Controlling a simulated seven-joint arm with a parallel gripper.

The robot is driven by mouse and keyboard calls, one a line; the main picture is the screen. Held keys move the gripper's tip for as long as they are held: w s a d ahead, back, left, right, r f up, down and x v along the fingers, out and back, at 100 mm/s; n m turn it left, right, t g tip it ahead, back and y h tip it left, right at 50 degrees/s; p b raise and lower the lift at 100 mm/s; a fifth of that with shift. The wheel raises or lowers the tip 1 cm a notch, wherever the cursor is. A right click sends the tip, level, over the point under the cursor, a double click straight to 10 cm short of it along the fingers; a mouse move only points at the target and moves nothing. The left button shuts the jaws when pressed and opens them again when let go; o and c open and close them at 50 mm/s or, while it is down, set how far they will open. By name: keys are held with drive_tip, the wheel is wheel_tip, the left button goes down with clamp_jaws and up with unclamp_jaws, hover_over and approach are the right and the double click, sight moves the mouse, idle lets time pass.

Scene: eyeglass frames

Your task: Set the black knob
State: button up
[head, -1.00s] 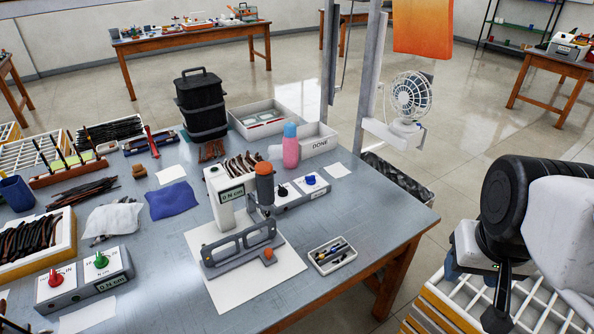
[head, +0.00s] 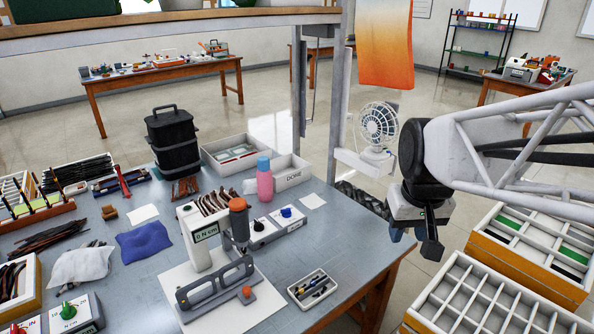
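The black knob (head: 258,225) sits on the left part of a small grey-white control box (head: 272,233) on the workbench, with a blue knob (head: 286,212) to its right. The box stands behind and right of the orange-topped press (head: 238,215). The black knob is small here and its pointer setting cannot be read. My gripper (head: 418,240) hangs beyond the bench's right edge, well to the right of the knob and apart from it. I cannot tell its opening, and no held object shows.
The press, with its "0 N cm" display (head: 205,233), and a pink bottle (head: 265,183) stand close to the box. A small tool tray (head: 312,289) lies in front. A DONE tray (head: 291,176) is behind. Divided crates (head: 465,300) stand right of the bench.

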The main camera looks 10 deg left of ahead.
drive_tip(key=w+a+f+n, duration=0.2)
drive_tip(key=w+a, duration=0.5)
drive_tip(key=w, duration=0.6)
drive_tip(key=n+g, duration=0.2)
drive_tip(key=n, duration=0.3)
approach(259, 222)
drive_tip(key=shift+s+d+f, duration=0.2)
drive_tip(key=shift+d+f, duration=0.1)
drive_tip(key=shift+f, duration=0.05)
drive_tip(key=shift+w+a+f, duration=0.15)
drive_tip(key=shift+a+f, duration=0.25)
drive_tip(key=shift+a, duration=0.05)
drive_tip(key=shift+f, duration=3.9)
drive_tip(key=shift+c, duration=0.3)
